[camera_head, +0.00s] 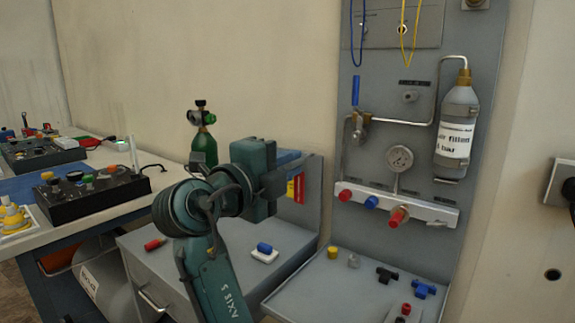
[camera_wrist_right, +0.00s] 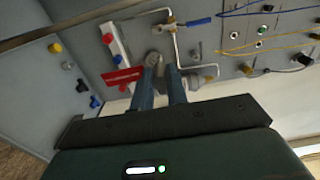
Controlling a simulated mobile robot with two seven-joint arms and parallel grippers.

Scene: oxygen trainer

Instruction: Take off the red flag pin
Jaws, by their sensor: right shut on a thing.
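My right gripper (camera_head: 289,158) is left of the wall panel, its blue fingers pointing toward the panel. It is shut on the red flag pin. The pin's red flag (camera_head: 299,188) hangs just below the fingertips; its thin pin is hidden. In the right wrist view the two fingers (camera_wrist_right: 162,72) reach up, and the red flag (camera_wrist_right: 122,77) sticks out to their left. In the head view the flag stands clear of the panel's fittings. My left gripper is not in view.
The grey panel (camera_head: 360,260) carries a gauge (camera_head: 399,158), a bottle (camera_head: 457,130) and a white manifold (camera_head: 440,211) with red and blue knobs. A shelf below holds several small caps and fittings.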

